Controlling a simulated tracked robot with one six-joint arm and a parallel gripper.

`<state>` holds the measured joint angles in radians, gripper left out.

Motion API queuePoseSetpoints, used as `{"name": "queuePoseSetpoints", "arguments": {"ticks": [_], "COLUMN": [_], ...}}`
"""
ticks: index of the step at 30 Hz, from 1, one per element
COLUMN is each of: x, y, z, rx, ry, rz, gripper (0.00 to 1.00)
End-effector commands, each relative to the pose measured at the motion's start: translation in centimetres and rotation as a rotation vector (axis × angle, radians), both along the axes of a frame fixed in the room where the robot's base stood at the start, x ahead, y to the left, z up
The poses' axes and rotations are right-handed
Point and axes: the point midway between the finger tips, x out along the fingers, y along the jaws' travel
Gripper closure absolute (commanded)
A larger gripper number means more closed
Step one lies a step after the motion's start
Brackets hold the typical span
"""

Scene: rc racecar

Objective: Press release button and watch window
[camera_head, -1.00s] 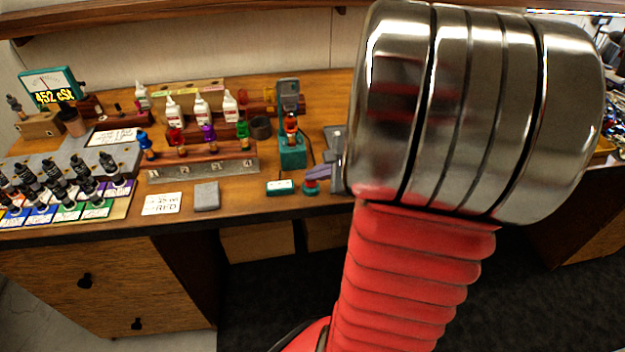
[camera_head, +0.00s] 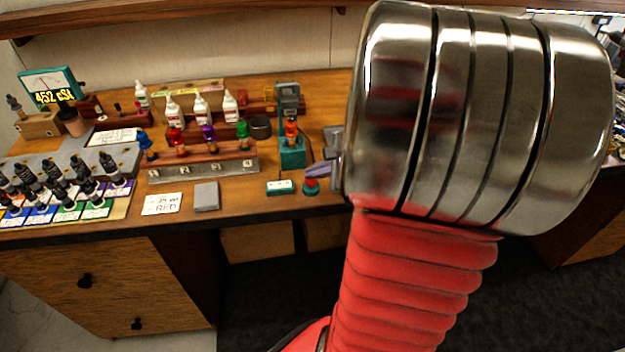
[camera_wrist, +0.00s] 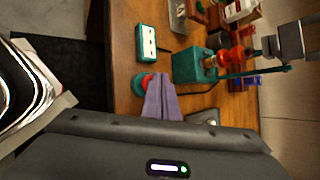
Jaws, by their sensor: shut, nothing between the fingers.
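A red button on a round teal base (camera_head: 311,186) sits near the front edge of the wooden bench. It also shows in the wrist view (camera_wrist: 140,84), partly covered by my fingers. My gripper (camera_head: 309,171) is shut and empty, with its purple-grey fingertips just above the button; it shows in the wrist view (camera_wrist: 154,80) too. I cannot tell whether the tips touch the button. Behind the button stands a teal stand (camera_head: 292,156) with an orange-red part and a grey head (camera_head: 289,96) above. In the wrist view the teal stand (camera_wrist: 188,66) is beside my fingers.
A small teal box with a white top (camera_head: 280,187) lies left of the button. A grey block (camera_head: 206,196) and a labelled card (camera_head: 162,204) lie farther left.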

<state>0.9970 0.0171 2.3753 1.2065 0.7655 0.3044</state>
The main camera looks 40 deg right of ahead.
Motion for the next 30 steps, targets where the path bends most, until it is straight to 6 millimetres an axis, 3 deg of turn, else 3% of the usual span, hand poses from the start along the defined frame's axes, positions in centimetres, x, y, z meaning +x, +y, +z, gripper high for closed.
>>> {"name": "queuePoseSetpoints", "arguments": {"ticks": [18, 30], "x": [0.0, 0.0], "y": [0.0, 0.0], "z": [1.1, 3.7], "rx": [-0.001, -0.003], "ry": [0.000, -0.001], "rz": [-0.001, 0.000], "gripper": [1.00, 1.00]}}
